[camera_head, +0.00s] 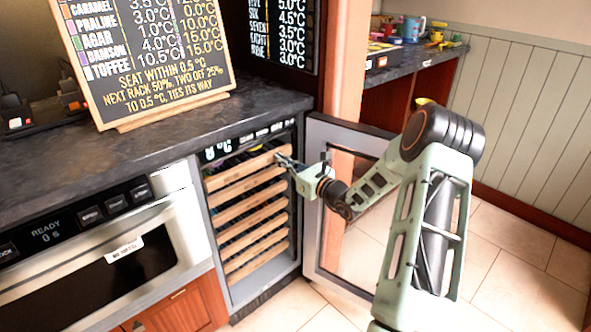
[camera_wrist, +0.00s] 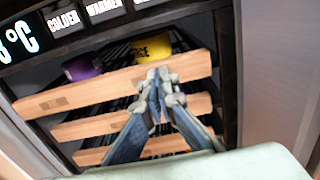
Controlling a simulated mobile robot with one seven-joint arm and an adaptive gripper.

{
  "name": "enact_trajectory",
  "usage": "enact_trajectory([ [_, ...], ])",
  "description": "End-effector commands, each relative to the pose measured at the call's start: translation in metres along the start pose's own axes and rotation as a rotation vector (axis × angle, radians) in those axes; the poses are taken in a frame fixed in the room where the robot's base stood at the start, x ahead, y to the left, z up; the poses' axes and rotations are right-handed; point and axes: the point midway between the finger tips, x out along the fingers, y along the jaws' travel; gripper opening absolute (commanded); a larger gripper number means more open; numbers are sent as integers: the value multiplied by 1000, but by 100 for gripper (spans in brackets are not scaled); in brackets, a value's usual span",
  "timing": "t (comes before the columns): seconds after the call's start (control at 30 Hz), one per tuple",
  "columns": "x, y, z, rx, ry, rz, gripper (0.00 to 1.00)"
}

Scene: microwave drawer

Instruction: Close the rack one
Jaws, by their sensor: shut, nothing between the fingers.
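Rack one, the top wooden-fronted rack (camera_head: 238,170) of the cooler, shows in the head view; its front also spans the wrist view (camera_wrist: 100,88). It looks at most slightly forward of the racks below; I cannot tell the exact gap. A purple container (camera_wrist: 82,67) and a yellow container (camera_wrist: 152,46) sit behind its front. My gripper (camera_head: 284,160) is shut and empty, at the right part of the rack front. In the wrist view its fingertips (camera_wrist: 158,76) overlap that front; contact is unclear.
The cooler's glass door (camera_head: 335,250) stands open to the right, beside my arm. Several lower racks (camera_head: 250,235) are below. A microwave drawer (camera_head: 110,245) is at the left. A chalkboard sign (camera_head: 145,55) stands on the dark counter (camera_head: 150,145) above.

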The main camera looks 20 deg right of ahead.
Motion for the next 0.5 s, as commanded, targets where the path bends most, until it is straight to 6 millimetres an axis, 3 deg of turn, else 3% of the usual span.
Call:
enact_trajectory([
  [0.2,23,1,0,1,0,1,0],
  [0.5,29,0,1,0,-2,0,0],
])
